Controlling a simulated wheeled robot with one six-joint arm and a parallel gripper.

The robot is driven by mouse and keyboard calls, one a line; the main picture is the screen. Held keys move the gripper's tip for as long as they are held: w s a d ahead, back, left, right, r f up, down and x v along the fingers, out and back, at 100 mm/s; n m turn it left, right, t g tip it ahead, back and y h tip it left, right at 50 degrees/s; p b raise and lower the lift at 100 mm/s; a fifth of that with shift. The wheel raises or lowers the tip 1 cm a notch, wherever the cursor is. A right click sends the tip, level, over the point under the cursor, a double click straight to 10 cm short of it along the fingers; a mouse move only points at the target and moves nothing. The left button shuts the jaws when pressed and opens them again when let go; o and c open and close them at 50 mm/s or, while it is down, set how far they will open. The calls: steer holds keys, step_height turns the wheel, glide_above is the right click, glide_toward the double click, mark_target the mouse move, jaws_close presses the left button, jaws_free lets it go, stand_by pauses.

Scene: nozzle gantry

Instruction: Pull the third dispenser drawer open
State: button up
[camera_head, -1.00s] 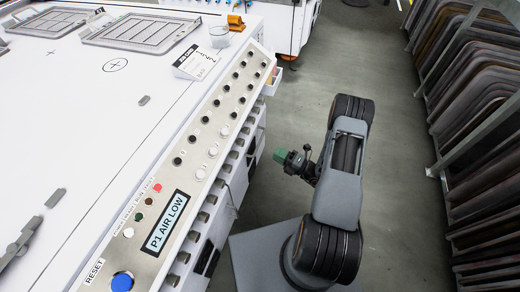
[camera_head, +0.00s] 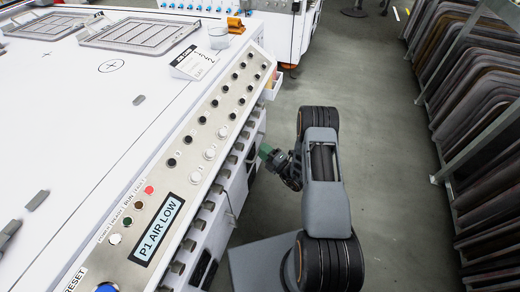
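The white machine's front side (camera_head: 226,210) drops away below the steel control panel and is seen steeply from above. A row of small dark grey fittings (camera_head: 209,206) runs along it, with dark openings lower down. I cannot tell which of these is the third dispenser drawer. My gripper (camera_head: 267,153), with green at its end, points left at this side from across a narrow gap and appears apart from it. Its fingers are too small to tell open from shut. I see nothing held in it.
The panel carries black and white knobs and a display reading "P1 AIR LOW" (camera_head: 157,230). A small white bin (camera_head: 274,86) sticks out at the machine's far end. A rack of dark boards (camera_head: 490,130) lines the right.

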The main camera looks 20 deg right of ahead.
steer(key=shift+x, duration=1.2)
steer(key=shift+c, duration=0.5)
jaws_close()
